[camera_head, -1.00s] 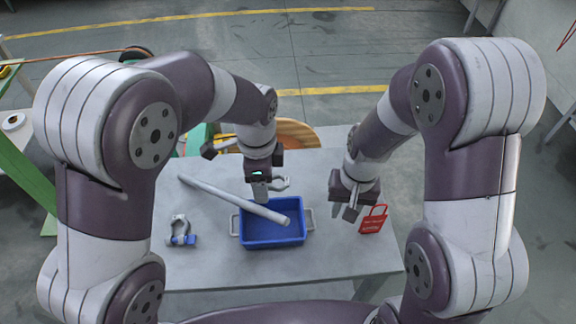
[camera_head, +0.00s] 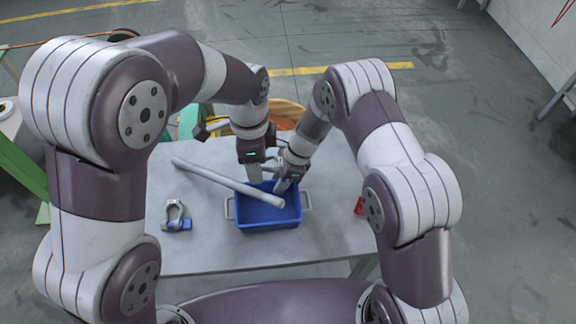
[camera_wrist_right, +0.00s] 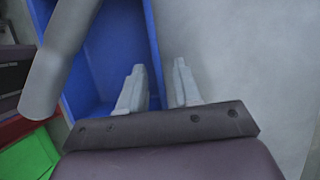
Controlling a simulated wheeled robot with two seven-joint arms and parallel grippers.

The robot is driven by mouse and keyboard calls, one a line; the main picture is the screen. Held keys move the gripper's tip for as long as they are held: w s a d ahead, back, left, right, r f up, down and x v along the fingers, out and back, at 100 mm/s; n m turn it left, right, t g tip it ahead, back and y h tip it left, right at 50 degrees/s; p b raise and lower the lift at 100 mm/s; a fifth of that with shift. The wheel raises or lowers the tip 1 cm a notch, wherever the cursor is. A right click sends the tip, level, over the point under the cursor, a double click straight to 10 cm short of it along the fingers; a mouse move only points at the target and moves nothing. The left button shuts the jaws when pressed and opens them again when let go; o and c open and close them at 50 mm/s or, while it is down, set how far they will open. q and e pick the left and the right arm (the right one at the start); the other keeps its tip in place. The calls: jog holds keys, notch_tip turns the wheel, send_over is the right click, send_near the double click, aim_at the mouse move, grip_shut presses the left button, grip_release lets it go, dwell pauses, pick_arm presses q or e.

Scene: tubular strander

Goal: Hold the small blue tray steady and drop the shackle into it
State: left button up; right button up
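The small blue tray (camera_head: 268,221) sits on the grey table, with a grey handle at each side. A shackle (camera_head: 176,214) with a blue pin lies on the table left of it. My right gripper (camera_head: 282,187) is at the tray's back right edge; in the right wrist view its fingers (camera_wrist_right: 157,75) are apart, with the tray's wall (camera_wrist_right: 153,40) running toward the gap. Whether they touch the wall is unclear. My left gripper (camera_head: 255,177) points down at the tray's back edge, close beside the right one; its fingers are too small and partly hidden to read.
A grey pipe (camera_head: 220,180) lies slanted across the table, its near end over the tray; it also shows in the right wrist view (camera_wrist_right: 52,72). A red item (camera_head: 358,206) is mostly hidden behind my right arm. The table's front right is clear.

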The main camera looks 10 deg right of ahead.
pick_arm(q)
jog(key=shift+s+r, duration=0.1)
jog(key=shift+s, duration=0.1)
pick_arm(e)
jog(key=shift+s+a+f, duration=0.15)
jog(key=shift+a+f, duration=0.15)
jog(key=shift+f, duration=0.35)
pick_arm(q)
jog(key=shift+w, duration=0.1)
pick_arm(e)
jog(key=shift+f, duration=0.15)
grip_shut()
pick_arm(q)
jog(key=shift+f, duration=4.75)
jog(key=o, duration=1.2)
jog(key=shift+f, duration=0.15)
jog(key=shift+o, duration=0.2)
notch_tip(320, 180, up, 12)
